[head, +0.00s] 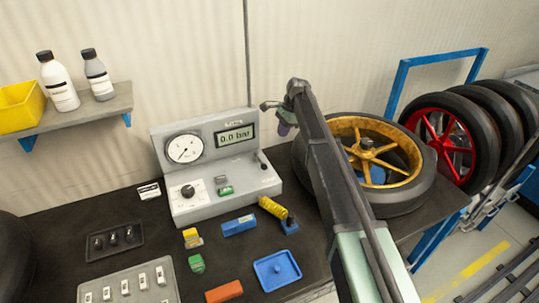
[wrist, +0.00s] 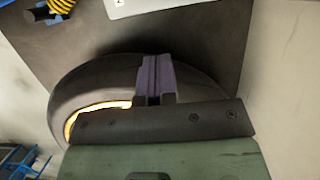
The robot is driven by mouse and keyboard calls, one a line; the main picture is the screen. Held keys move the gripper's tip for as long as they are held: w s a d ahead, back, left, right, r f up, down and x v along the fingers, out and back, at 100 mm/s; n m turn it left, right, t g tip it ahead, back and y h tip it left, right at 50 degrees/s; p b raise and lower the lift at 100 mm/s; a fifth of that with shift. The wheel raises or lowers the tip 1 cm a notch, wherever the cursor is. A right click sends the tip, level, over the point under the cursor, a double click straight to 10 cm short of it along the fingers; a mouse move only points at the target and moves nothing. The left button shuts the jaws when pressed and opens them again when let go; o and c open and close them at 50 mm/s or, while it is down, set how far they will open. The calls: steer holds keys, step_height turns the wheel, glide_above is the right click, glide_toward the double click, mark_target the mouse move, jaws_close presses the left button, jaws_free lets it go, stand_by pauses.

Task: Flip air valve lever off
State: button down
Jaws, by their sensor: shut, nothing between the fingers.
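The grey test console (head: 225,205) stands on the dark bench against the wall, with a round gauge (head: 184,148) and a display (head: 236,136) reading 0.0 bar. A small dark lever-like part (head: 262,159) sits on its right side; I take it for the air valve lever, but its setting is too small to tell. My gripper (head: 285,128) is shut and empty, above and to the right of the console, apart from it. The wrist view shows its closed purple fingers (wrist: 153,77) over the tyre, with the console's pale edge (wrist: 135,6) at the top. The lever is not clear there.
A wheel with a yellow rim (head: 415,165) lies on the bench right of the console, below my arm. A yellow coiled hose (head: 272,208), a blue tray (head: 277,271) and several small blocks lie in front. A shelf (head: 85,115) with bottles is at left.

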steer(key=s+a+f+b, duration=0.1)
steer(key=a+f+b, duration=0.1)
steer(key=f+b, duration=0.1)
steer(key=s+a+f+b, duration=0.1)
steer(key=f+b, duration=0.3)
steer(key=s+a+f+b, duration=0.1)
steer(key=a+f+b, duration=0.1)
steer(key=f+b, duration=0.1)
steer(key=shift+a+f, duration=0.25)
steer(key=shift+a, duration=0.1)
steer(key=shift+s+d, duration=0.1)
steer(key=shift+m, duration=0.3)
